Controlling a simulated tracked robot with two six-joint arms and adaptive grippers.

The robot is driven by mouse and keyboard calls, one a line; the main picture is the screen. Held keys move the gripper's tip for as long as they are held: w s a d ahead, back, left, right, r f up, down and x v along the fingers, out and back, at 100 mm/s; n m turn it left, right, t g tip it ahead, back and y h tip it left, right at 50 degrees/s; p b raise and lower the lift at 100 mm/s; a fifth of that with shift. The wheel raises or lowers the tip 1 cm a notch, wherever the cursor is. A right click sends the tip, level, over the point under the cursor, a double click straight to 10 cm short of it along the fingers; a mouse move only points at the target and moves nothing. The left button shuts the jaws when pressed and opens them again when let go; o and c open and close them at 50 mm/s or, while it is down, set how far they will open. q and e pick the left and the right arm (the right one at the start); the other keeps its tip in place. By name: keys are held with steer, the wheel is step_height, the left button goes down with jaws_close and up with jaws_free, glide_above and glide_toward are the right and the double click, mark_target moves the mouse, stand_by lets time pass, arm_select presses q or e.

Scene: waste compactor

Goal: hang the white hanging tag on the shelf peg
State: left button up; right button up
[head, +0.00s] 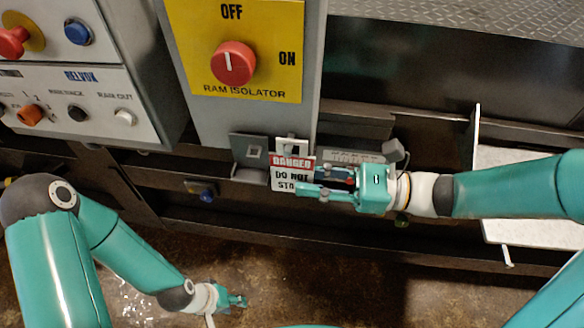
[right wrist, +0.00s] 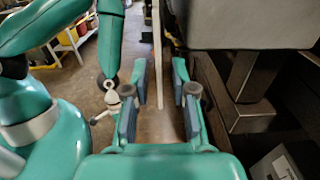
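The white hanging tag (head: 292,176), with a red DANGER band, hangs upright below the ram isolator panel, beside a small grey bracket plate (head: 251,148). Its top tab with a hole (head: 292,146) is at the panel's lower edge; I cannot tell whether it is on a peg. My right gripper (head: 310,183) is at the tag, one finger in front of its lower part and one behind. In the right wrist view the fingers (right wrist: 159,85) stand apart, with a thin white edge (right wrist: 157,50) between them. My left gripper (head: 237,301) is low, well away from the tag.
The ram isolator panel (head: 285,88) with a red knob (head: 234,64) is above the tag. A button panel (head: 75,110) is at the left. Dark rails run behind the tag. A white board (head: 525,205) is at the right. The floor (head: 330,285) below looks clear.

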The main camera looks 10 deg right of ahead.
jaws_close()
steer(key=shift+r+p, duration=0.5)
steer(key=shift+r, duration=0.05)
steer(key=shift+s, duration=0.1)
stand_by(0.4)
steer(key=s+a+b, duration=0.2)
steer(key=s+b, duration=0.4)
steer(key=shift+s+b, duration=0.25)
steer(key=shift+b, duration=0.05)
stand_by(1.8)
stand_by(0.6)
